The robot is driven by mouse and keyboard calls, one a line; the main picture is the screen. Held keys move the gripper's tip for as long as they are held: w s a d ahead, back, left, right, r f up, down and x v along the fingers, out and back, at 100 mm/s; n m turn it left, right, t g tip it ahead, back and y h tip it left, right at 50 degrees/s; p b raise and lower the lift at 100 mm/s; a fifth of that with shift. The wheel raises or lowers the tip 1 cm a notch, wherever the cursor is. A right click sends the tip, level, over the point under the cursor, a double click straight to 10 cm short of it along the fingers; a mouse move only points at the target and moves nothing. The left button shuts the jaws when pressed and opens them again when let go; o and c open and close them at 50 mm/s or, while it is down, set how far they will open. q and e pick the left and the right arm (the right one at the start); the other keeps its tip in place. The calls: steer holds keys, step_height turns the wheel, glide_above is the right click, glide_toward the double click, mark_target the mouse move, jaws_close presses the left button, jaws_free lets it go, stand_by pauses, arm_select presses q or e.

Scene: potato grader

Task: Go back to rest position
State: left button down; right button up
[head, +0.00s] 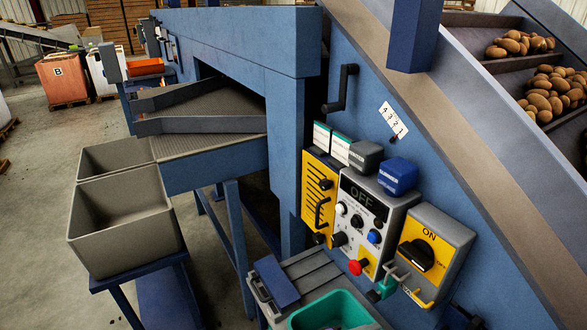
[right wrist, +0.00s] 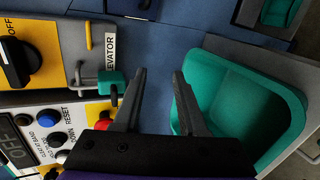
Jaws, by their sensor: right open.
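My right gripper (right wrist: 159,74) shows in the right wrist view with its two dark fingers apart and nothing between them. It is in front of the blue machine face, between a green padlock-like piece (right wrist: 111,86) on the left and a green bin (right wrist: 281,118) on the right. In the head view I cannot clearly make out this gripper; a dark part (head: 458,318) at the lower right edge is too cut off to identify. My left gripper is in neither view.
Grey crates (head: 125,220) stand at left. Potatoes (head: 548,95) lie on the conveyor at upper right. Floor at far left is open.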

steer(key=s+d+f+m+g+y, duration=0.25)
steer(key=s+f+m+y, duration=0.4)
steer(key=s+y, duration=0.6)
arm_select(q)
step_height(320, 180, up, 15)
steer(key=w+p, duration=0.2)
steer(key=p, duration=1.1)
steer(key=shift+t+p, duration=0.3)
steer(key=shift+p, duration=0.1)
arm_select(e)
step_height(320, 180, up, 15)
steer(key=w+t, duration=0.1)
steer(key=w, duration=0.1)
steer(key=shift+t+h, duration=0.35)
